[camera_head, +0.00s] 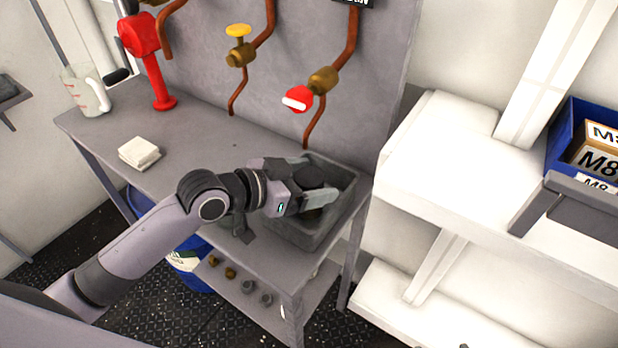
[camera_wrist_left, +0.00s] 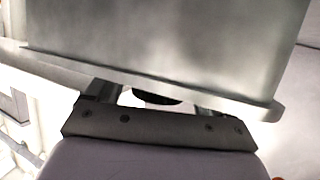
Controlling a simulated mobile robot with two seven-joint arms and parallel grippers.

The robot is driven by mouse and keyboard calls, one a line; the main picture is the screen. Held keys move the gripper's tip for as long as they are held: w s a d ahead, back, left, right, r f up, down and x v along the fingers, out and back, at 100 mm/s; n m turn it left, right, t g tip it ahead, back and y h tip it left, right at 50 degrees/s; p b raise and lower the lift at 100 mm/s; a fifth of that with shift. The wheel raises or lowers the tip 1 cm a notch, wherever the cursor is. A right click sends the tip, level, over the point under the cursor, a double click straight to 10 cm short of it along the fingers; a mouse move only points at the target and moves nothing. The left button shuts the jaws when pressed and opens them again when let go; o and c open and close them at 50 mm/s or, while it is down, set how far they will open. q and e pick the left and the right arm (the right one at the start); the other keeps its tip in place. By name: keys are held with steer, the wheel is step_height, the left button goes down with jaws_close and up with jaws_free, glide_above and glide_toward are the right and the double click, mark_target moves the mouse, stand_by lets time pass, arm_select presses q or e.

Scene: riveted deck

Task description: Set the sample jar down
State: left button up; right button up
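My left gripper (camera_head: 312,188) reaches in from the left, over a grey open tray (camera_head: 290,238) at the right end of the bench. Its two fingers are on either side of a dark, round-topped jar (camera_head: 309,177), and it appears shut on it. The jar is over or inside the tray; whether its base touches the tray floor is hidden. In the left wrist view, only a dark edge of the jar (camera_wrist_left: 155,97) shows between the fingers, and a large grey surface fills the top. My right gripper is not in view.
The grey bench (camera_head: 205,130) carries a folded white cloth (camera_head: 139,153), a red stand (camera_head: 152,70) and a measuring jug (camera_head: 86,90). Pipes with a yellow valve (camera_head: 238,31) and a red valve (camera_head: 298,99) stand behind. A white shelf (camera_head: 440,160) with a blue bin (camera_head: 566,125) is right.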

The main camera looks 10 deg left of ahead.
arm_select(q)
steer(key=shift+r, duration=0.25)
steer(key=shift+s+a, duration=0.2)
steer(key=shift+a, duration=0.1)
steer(key=v, duration=1.1)
steer(key=shift+s+r, duration=0.1)
steer(key=shift+r, duration=0.05)
